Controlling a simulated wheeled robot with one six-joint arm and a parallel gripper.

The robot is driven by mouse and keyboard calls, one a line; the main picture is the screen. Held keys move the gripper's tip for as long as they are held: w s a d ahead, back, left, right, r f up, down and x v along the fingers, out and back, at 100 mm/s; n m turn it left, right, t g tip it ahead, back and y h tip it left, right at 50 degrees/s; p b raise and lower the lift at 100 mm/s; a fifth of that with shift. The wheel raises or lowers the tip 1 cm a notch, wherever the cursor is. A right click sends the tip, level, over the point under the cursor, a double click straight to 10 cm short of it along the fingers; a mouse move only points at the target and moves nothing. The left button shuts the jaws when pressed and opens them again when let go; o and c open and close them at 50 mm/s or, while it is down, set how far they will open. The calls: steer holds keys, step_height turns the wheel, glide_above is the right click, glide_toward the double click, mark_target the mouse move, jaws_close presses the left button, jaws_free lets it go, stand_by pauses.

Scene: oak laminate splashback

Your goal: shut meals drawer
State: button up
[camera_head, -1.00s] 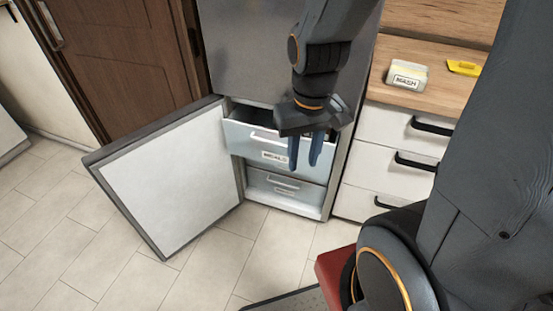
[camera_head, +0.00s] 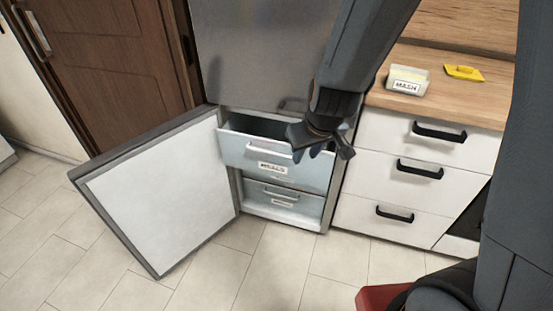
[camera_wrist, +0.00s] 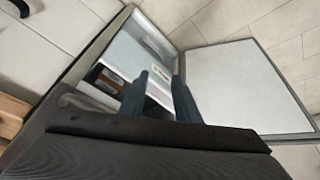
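The meals drawer (camera_head: 262,160), pale blue-grey with a light bar handle and a white label, is the upper drawer in the lower fridge compartment. It is pulled partly out, its dark inside showing over the front. My gripper (camera_head: 322,153) is in front of and above the drawer's right end; I cannot tell whether it touches. In the wrist view, the two blue-grey fingers (camera_wrist: 160,78) stand apart with nothing between them, over the drawer (camera_wrist: 138,50). Some dark items show inside the drawer there.
The fridge door (camera_head: 155,195) stands wide open at left. A lower drawer (camera_head: 280,198) sits further in. White cabinet drawers (camera_head: 405,170) flank the fridge at right. A labelled tub (camera_head: 407,80) and a yellow item (camera_head: 464,72) lie on the counter.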

steer(key=w+a+f+n+t+h+b, duration=0.35)
steer(key=w+a+f+n+t, duration=0.2)
steer(key=f, duration=0.25)
steer(key=w+a+f+n+t+h+b, duration=0.3)
steer(key=w+a+f+n+t+b, duration=0.2)
steer(key=a+f, duration=0.15)
steer(key=x, duration=0.7)
steer(key=shift+w+d+f, duration=0.2)
steer(key=shift+w+f, duration=0.05)
steer(key=shift+f, duration=0.2)
steer(key=shift+m+g, duration=0.25)
jaws_close()
